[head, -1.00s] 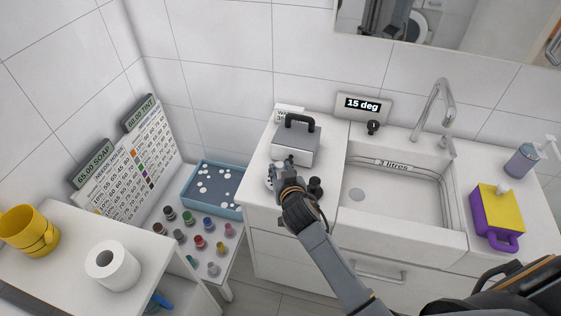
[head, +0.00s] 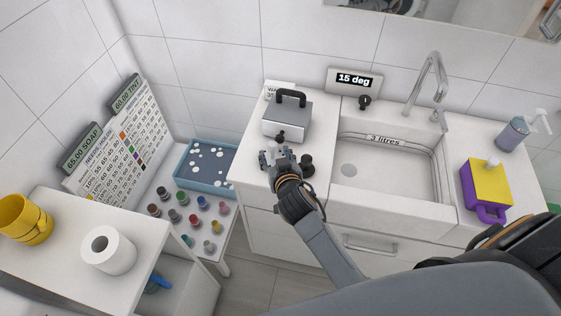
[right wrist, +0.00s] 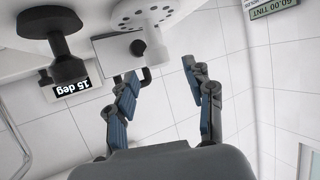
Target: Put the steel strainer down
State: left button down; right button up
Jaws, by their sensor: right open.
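My right gripper (right wrist: 160,73) is open. Its fingers are apart with nothing between them, and the strainer's knob is just beyond the fingertips. In the head view my right gripper (head: 274,156) is low over the counter, in front of the grey box. My left gripper is not in view.
A grey box (head: 287,122) with a black handle stands behind the gripper. A black knobbed piece (head: 306,163) stands close to its right. The white sink (head: 390,172) is farther right, with a purple and yellow container (head: 488,184) beyond. A blue tray (head: 205,165) is left.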

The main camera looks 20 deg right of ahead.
jog(key=p+v, duration=0.2)
jog(key=v, duration=0.6)
jog(key=shift+s+p, duration=0.2)
jog(key=shift+p, duration=0.2)
